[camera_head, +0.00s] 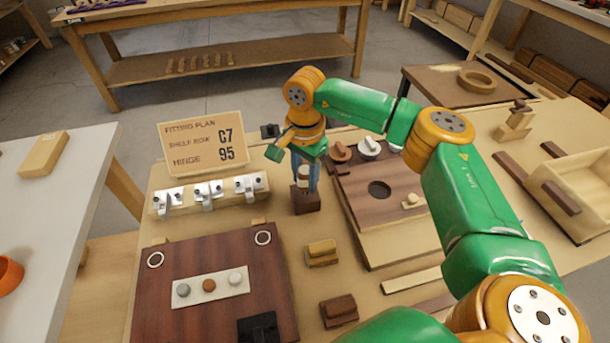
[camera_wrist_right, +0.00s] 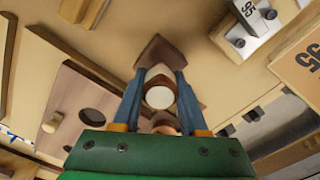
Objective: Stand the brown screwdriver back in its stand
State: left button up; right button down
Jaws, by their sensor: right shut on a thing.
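My right gripper (camera_head: 305,187) points down and is shut on the screwdriver, whose brown and cream handle (camera_head: 304,176) shows between the blue fingers. The dark brown stand block (camera_head: 307,203) is directly below the fingers on the bench. In the right wrist view, the handle's round pale end (camera_wrist_right: 159,97) sits between the fingertips of the right gripper (camera_wrist_right: 160,88), and the stand (camera_wrist_right: 158,50) shows just beyond it. The shaft is hidden, so I cannot tell how deep it is in the stand. My left gripper is out of view.
A rail with metal hinges (camera_head: 211,194) and a sign (camera_head: 203,142) stand left of the stand. A dark red-brown panel (camera_head: 150,300) lies in front. A brown board with a round hole (camera_head: 355,205) is close on the right. Small wooden blocks (camera_head: 322,254) lie nearer.

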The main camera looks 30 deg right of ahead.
jog(key=shift+f+b, duration=0.55)
jog(key=shift+f, duration=0.2)
dwell(0.5)
grip_release()
notch_tip(320, 180, up, 8)
jog(key=p, duration=0.6)
jog(key=shift+f, duration=0.2)
dwell(0.5)
